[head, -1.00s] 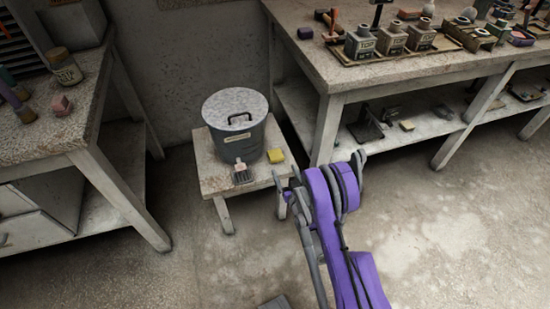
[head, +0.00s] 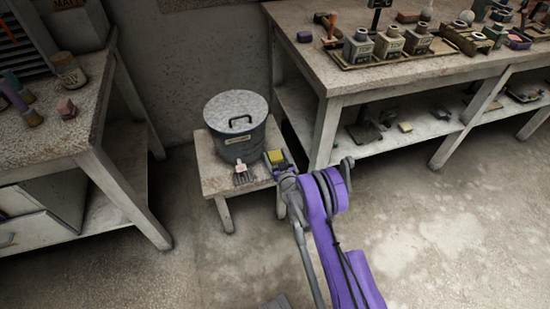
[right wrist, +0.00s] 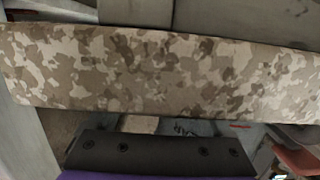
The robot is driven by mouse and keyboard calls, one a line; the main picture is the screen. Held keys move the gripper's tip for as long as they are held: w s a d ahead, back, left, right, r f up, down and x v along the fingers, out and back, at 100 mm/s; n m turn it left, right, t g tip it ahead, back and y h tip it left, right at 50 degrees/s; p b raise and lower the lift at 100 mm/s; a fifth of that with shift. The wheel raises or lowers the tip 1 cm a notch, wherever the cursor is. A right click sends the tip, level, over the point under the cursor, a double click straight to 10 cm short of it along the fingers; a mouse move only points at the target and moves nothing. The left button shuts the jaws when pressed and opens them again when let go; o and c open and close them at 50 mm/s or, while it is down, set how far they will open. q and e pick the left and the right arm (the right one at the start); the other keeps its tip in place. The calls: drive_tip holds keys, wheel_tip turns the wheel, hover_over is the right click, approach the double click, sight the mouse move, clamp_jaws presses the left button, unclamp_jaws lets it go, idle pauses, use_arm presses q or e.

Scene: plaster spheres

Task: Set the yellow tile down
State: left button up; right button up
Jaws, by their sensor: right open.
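The yellow tile (head: 275,157) is on the right part of a low stool (head: 210,177), beside a lidded grey bucket. My right gripper (head: 278,160) is open at the tile, with grey finger parts showing at its near and right sides. I cannot tell whether the fingers touch it. The right wrist view shows a dark bar of my gripper (right wrist: 160,155) below a mottled pale surface (right wrist: 160,75); I cannot make out the tile there. My left gripper is out of view.
The bucket (head: 236,140) and a brush (head: 242,174) stand close to the tile on the stool. A workbench (head: 330,75) with jars is at right, its leg near my gripper. Another table (head: 65,130) is at left. The floor at right is clear.

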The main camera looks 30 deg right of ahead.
drive_tip(key=shift+w, duration=0.15)
drive_tip(key=c, duration=1.2)
drive_tip(key=shift+o, duration=0.2)
